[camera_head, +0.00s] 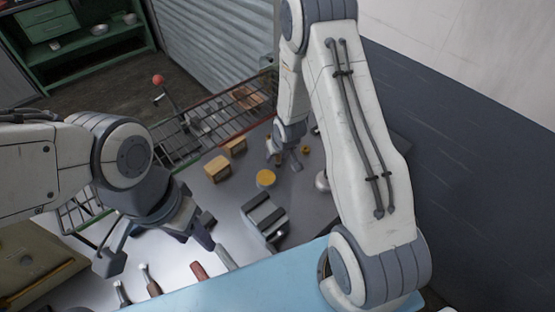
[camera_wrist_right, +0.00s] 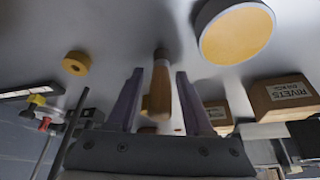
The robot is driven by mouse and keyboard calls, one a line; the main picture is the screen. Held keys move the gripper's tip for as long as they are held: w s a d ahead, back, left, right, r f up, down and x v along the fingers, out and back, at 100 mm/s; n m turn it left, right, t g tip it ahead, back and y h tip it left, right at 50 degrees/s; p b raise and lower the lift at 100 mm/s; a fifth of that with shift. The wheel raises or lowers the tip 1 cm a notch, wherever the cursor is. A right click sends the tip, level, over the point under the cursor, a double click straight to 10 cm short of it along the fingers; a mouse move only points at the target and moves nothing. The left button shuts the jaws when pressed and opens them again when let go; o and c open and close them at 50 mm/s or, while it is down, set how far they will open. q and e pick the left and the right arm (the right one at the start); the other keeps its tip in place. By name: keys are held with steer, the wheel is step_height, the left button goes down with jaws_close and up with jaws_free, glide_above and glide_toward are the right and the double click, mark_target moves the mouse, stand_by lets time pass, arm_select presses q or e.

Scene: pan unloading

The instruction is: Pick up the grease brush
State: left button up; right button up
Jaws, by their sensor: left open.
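A wooden-handled tool, likely the grease brush (camera_wrist_right: 160,88), stands out between the fingers of my right gripper (camera_wrist_right: 160,74) in the right wrist view. The fingers are apart, with a gap on each side of the handle. Its far end is not clear. In the head view my right gripper (camera_head: 284,158) is low over the grey table, beyond the yellow-topped tin, and largely hides the tool. My left gripper (camera_head: 155,246) is open and empty above the near left of the table, close to several handled tools.
The yellow-topped tin (camera_head: 265,178) and a grey block-like fixture (camera_head: 265,216) stand mid-table. Cardboard boxes (camera_head: 217,168) are left of the tin. A small yellow ring (camera_head: 305,150) lies right of my right gripper. Handled tools (camera_head: 149,280) line the near edge. A wire rack (camera_head: 215,120) borders the far side.

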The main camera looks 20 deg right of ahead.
jaws_close()
steer(key=shift+r, duration=0.1)
